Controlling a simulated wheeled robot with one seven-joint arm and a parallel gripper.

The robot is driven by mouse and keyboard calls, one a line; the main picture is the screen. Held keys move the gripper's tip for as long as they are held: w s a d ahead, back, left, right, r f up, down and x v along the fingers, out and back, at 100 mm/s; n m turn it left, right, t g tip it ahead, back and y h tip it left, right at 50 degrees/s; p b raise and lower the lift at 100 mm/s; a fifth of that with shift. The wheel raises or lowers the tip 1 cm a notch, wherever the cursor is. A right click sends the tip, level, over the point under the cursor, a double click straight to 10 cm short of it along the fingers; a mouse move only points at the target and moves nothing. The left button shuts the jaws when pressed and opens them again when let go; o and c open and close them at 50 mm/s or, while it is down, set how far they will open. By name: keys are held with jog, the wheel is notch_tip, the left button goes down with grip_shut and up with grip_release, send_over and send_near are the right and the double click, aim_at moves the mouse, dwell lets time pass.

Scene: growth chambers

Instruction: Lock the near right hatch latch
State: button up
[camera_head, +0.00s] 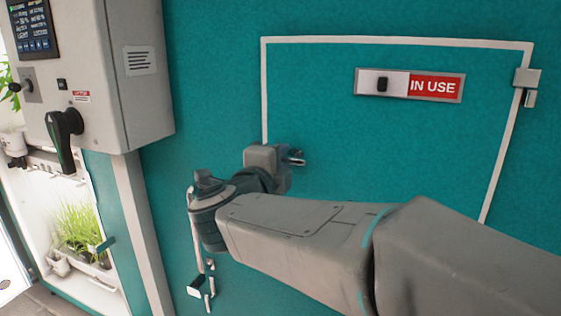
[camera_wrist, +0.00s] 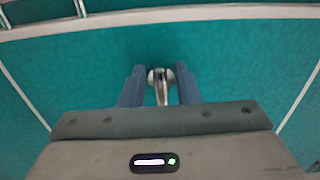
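The teal hatch panel (camera_head: 400,135) has a white outline and fills the middle and right of the head view. My gripper (camera_head: 296,157) is at its left part, seen side-on and partly hidden by my wrist. In the wrist view my two dark fingers (camera_wrist: 160,88) stand apart. A small metallic latch-like piece (camera_wrist: 160,78) with a rounded top and narrow stem sits between them. I cannot tell whether the fingers press on it. A grey block with a hanging tab (camera_head: 527,79) sits at the hatch outline's upper right.
A slider sign reading IN USE (camera_head: 435,86) is on the hatch. A grey control box (camera_head: 138,90) with a screen and a black handle (camera_head: 64,135) stands at the left. Below it is an open chamber with grass (camera_head: 80,226). My arm covers the lower right.

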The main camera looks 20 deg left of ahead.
jog(key=shift+s, duration=0.1)
jog(key=s+a+b, duration=0.1)
jog(key=s+b, duration=0.2)
jog(key=s, duration=1)
jog(key=shift+s, duration=0.35)
